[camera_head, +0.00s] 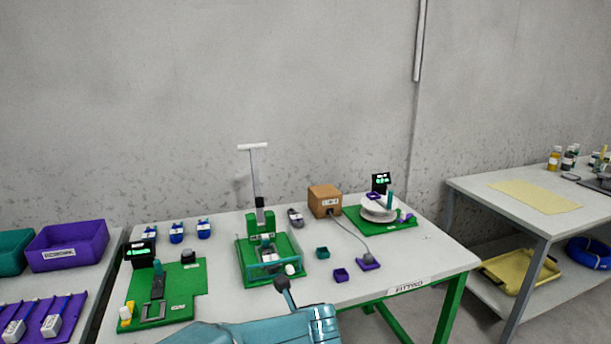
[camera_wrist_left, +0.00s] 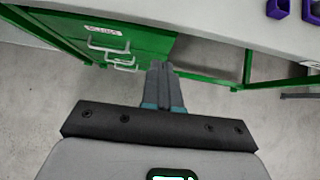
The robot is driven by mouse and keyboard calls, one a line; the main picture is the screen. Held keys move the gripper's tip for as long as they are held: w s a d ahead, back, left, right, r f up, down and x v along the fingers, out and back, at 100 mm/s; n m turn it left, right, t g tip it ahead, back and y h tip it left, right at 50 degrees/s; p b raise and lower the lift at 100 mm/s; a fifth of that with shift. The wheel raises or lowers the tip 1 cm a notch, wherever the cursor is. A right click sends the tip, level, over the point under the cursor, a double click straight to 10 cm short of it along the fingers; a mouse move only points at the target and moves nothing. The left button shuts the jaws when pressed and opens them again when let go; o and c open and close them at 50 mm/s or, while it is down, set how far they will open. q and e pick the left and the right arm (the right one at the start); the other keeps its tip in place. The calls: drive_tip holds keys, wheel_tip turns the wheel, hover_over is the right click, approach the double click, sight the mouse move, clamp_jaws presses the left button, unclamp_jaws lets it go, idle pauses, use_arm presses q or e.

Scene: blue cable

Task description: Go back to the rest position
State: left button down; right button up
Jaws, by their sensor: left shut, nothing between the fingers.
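My left gripper (camera_wrist_left: 158,68) shows in the left wrist view with its two dark fingers together and nothing between them. It is in front of the fitting table, over the grey floor, apart from the green drawer cabinet (camera_wrist_left: 135,45) under the tabletop. In the head view a teal part of my arm (camera_head: 265,331) shows at the bottom middle, by the table's front edge; no gripper fingers can be made out there. My right gripper is in neither view.
The fitting table (camera_head: 425,258) carries a green press fixture (camera_head: 262,225), a brown box (camera_head: 324,200), a white reel (camera_head: 379,209) and small purple and teal trays. A purple bin (camera_head: 68,245) stands left. A blue cable coil (camera_head: 590,252) lies on the right table's lower shelf.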

use_arm(q)
drive_tip(key=s+a+f+m+g+y+p, duration=0.1)
drive_tip(key=s+a+f+m+p, duration=0.15)
drive_tip(key=a+f, duration=0.55)
drive_tip(key=s+a+f+m+g+y+p, duration=0.1)
drive_tip(key=s+a+f+m, duration=0.15)
drive_tip(key=a+f, duration=0.45)
drive_tip(key=s+a+f+m+g+h+p, duration=0.1)
drive_tip(key=s+a+f+m+h+p, duration=0.2)
drive_tip(key=s+f+m, duration=0.45)
drive_tip(key=s+d+m+g+h, duration=0.2)
drive_tip(key=s+d+m, duration=0.3)
drive_tip(key=s+m, duration=0.4)
drive_tip(key=s+d+m+g+h, duration=0.2)
drive_tip(key=s+d+m+h, duration=0.2)
drive_tip(key=s+m, duration=0.5)
drive_tip(key=d+m+b, duration=0.1)
drive_tip(key=m, duration=0.6)
drive_tip(key=shift+s+f+g, duration=0.15)
drive_tip(key=shift+f+g, duration=0.15)
